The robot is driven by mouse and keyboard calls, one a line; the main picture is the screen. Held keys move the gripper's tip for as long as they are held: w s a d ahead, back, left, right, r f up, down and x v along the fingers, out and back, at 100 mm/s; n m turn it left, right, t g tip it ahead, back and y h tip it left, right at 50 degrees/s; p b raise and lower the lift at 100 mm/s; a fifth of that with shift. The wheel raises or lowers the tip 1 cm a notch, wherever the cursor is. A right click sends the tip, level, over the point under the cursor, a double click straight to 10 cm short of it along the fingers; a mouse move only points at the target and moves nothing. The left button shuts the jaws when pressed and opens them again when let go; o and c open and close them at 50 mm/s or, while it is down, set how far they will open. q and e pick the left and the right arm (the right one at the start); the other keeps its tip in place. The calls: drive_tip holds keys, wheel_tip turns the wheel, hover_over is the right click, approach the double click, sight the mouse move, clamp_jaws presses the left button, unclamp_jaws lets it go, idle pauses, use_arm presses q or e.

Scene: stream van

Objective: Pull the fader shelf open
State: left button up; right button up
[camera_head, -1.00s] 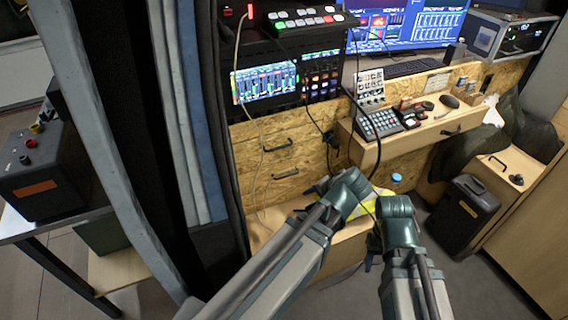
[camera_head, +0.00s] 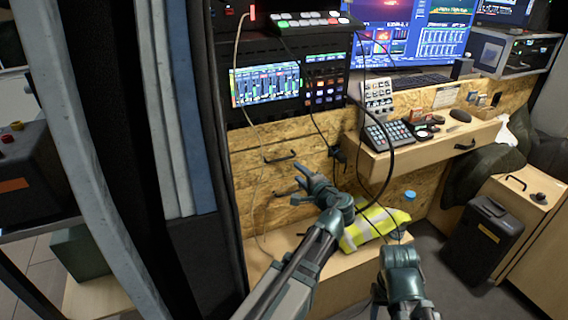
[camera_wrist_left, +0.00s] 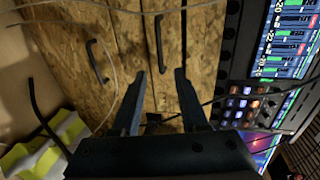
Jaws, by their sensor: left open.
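Wooden drawer fronts are below the rack with the lit screen. An upper black bar handle (camera_head: 280,158) and a lower one (camera_head: 290,188) are on them; I cannot tell for sure which front is the fader shelf. My left gripper (camera_head: 299,180) is open and empty, in front of these fronts and beside the handles. In the left wrist view its fingers (camera_wrist_left: 160,76) are apart, with the upper handle (camera_wrist_left: 159,42) beyond and between them. The lower handle (camera_wrist_left: 97,62) is to the left there. My right forearm shows low in the head view; its gripper is not visible.
A light wooden ledge (camera_head: 379,164) with a keypad and its own handle (camera_head: 465,146) juts out at right. A yellow-and-white vest (camera_head: 368,232) lies on the low bench. Cables hang in front of the fronts. A dark case (camera_head: 483,240) stands at right.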

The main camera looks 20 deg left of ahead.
sight(283, 159)
use_arm(q)
drive_tip(key=b+x, duration=0.2)
drive_tip(key=x, duration=1)
drive_tip(key=shift+w+a, duration=0.1)
drive_tip(key=shift+a, duration=0.05)
clamp_jaws()
idle(1.0)
